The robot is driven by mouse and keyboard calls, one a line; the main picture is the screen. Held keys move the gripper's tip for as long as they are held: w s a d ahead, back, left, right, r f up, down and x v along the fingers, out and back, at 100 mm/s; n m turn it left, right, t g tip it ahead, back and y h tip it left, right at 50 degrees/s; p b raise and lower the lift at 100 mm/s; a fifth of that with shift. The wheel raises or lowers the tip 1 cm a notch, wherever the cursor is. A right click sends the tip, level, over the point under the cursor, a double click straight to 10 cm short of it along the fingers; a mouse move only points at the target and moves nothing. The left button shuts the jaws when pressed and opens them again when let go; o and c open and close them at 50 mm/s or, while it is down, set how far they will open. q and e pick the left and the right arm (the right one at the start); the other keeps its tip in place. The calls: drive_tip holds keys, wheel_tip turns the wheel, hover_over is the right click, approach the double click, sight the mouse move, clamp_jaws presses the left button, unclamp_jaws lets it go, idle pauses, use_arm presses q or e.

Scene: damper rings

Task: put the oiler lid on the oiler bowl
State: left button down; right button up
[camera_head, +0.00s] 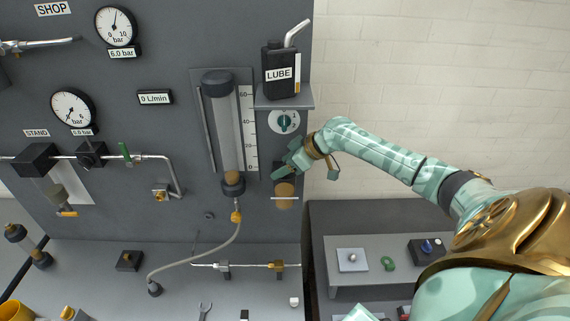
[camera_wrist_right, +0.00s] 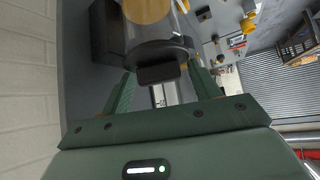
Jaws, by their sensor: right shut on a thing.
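My right gripper (camera_head: 284,168) comes in from the right against the dark panel, just above the oiler bowl (camera_head: 285,190), a clear cup with amber oil. In the right wrist view, my gripper's fingers (camera_wrist_right: 160,83) are shut on the dark knob of the oiler lid (camera_wrist_right: 157,56), a round dark disc. The amber oil of the bowl (camera_wrist_right: 148,10) shows just beyond the lid. The lid is at or very close to the bowl's rim; I cannot tell whether they touch. In the head view the gripper largely hides the lid. My left gripper is out of view.
A shelf (camera_head: 285,103) with a black LUBE can (camera_head: 280,72) is above my right gripper, with a round dial (camera_head: 284,122) below it. A clear flow tube (camera_head: 226,130) stands to the left. A grey side table (camera_head: 400,272) with small parts lies below.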

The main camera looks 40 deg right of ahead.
drive_tip(key=shift+f, duration=0.25)
drive_tip(key=o, duration=1.1)
drive_tip(key=p+v, duration=0.1)
drive_tip(key=v, duration=1.5)
drive_tip(key=shift+s+r+p, duration=0.1)
drive_tip(key=shift+p, duration=0.25)
